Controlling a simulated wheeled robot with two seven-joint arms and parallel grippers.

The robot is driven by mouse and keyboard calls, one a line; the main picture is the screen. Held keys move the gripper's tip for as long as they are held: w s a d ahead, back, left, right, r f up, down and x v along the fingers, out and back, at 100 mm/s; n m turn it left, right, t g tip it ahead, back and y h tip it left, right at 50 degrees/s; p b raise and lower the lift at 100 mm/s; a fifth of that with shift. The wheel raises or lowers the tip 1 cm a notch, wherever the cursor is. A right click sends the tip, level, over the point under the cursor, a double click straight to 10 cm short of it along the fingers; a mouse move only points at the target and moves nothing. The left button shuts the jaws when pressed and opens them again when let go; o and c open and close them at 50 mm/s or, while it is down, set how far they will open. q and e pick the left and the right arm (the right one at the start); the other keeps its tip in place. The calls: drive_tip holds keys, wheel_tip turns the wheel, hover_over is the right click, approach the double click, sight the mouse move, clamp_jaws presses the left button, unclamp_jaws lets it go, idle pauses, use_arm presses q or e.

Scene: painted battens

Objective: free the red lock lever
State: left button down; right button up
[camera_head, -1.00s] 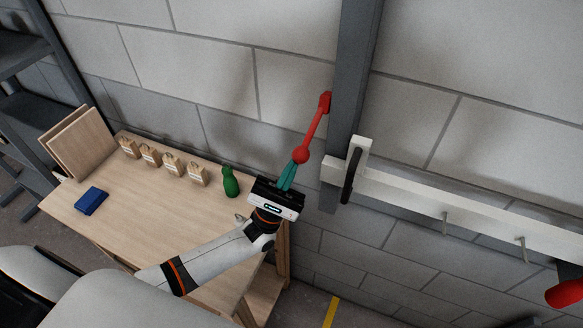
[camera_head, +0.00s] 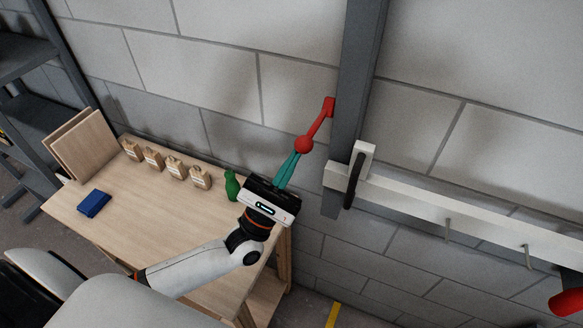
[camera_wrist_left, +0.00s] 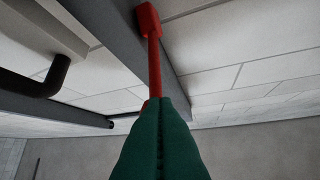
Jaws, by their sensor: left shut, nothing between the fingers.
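The red lock lever (camera_head: 319,126) is mounted on the dark grey post (camera_head: 357,85); its arm slants down and left to a round red knob (camera_head: 303,145). My left gripper (camera_head: 293,156) has teal fingers that are shut and empty. Their tips are at the knob from below and appear to touch it. In the left wrist view the closed fingers (camera_wrist_left: 160,135) point up at the lever (camera_wrist_left: 153,60) and hide its lower end. A white bar (camera_head: 440,207) with a black handle (camera_head: 352,180) crosses the post. My right gripper is out of view.
A wooden table (camera_head: 150,215) stands below left with a blue block (camera_head: 94,203), several small tan packages (camera_head: 176,167), a green bottle (camera_head: 231,185) and leaning boards (camera_head: 84,145). Metal hooks hang under the bar. A red object (camera_head: 567,300) is at the right edge.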

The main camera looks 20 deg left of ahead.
use_arm(q)
drive_tip(key=w+r, duration=0.3)
drive_tip(key=r, duration=1)
drive_tip(key=shift+s, duration=0.1)
idle(0.4)
drive_tip(key=s+a, duration=0.2)
drive_tip(key=s, duration=0.7)
drive_tip(key=shift+s+a+r, duration=0.2)
drive_tip(key=shift+s+r, duration=0.05)
